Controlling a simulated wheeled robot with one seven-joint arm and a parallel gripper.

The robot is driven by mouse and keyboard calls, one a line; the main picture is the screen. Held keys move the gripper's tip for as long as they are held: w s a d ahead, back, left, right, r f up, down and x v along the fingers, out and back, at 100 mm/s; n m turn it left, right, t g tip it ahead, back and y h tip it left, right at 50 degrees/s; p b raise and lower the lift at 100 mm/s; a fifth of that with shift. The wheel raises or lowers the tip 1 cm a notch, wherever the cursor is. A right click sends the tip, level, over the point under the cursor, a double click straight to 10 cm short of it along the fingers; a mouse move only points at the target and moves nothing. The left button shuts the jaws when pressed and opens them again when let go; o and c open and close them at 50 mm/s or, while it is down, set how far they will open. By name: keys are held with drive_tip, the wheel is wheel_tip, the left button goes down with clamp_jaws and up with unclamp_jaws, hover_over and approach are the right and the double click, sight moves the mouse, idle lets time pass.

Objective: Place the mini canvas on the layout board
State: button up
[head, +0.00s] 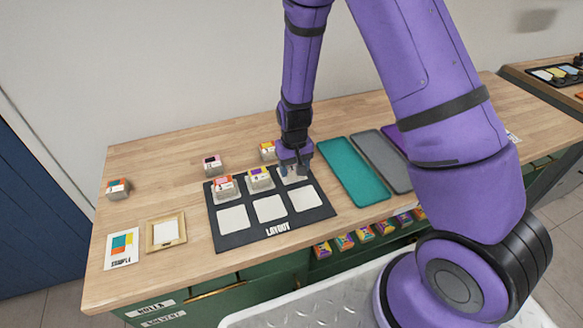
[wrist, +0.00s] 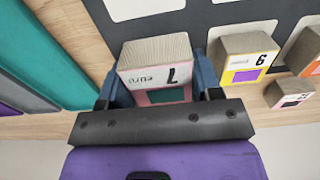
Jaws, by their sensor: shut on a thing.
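The black layout board (head: 238,238) lies on the wooden bench with white squares in two rows. My gripper (head: 294,160) is at the board's back right square, pointing down. In the wrist view my gripper (wrist: 160,82) is shut on a block-shaped piece, which I take for the mini canvas (wrist: 158,62). It has a grainy top and a pale printed face with a 7, a pink edge and a teal patch. In the head view it is mostly hidden by my fingers. I cannot tell whether it touches the board.
Two similar blocks sit on the board's back row, one yellow and purple (head: 260,178), one red (head: 225,187). More blocks stand behind the board (head: 212,163) and far left (head: 118,188). A teal tray (head: 354,172) lies right. A framed white panel (head: 166,231) lies left.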

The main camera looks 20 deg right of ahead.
sight(292, 167)
drive_tip(key=shift+w+d+f, duration=0.15)
drive_tip(key=shift+w+d, duration=0.05)
drive_tip(key=shift+w, duration=0.75)
drive_tip(key=shift+w+d+f, duration=0.1)
drive_tip(key=shift+w+d, duration=0.1)
drive_tip(key=shift+w, duration=0.7)
drive_tip(key=shift+f, duration=1.65)
drive_tip(key=shift+f, duration=0.1)
drive_tip(key=o, duration=0.9)
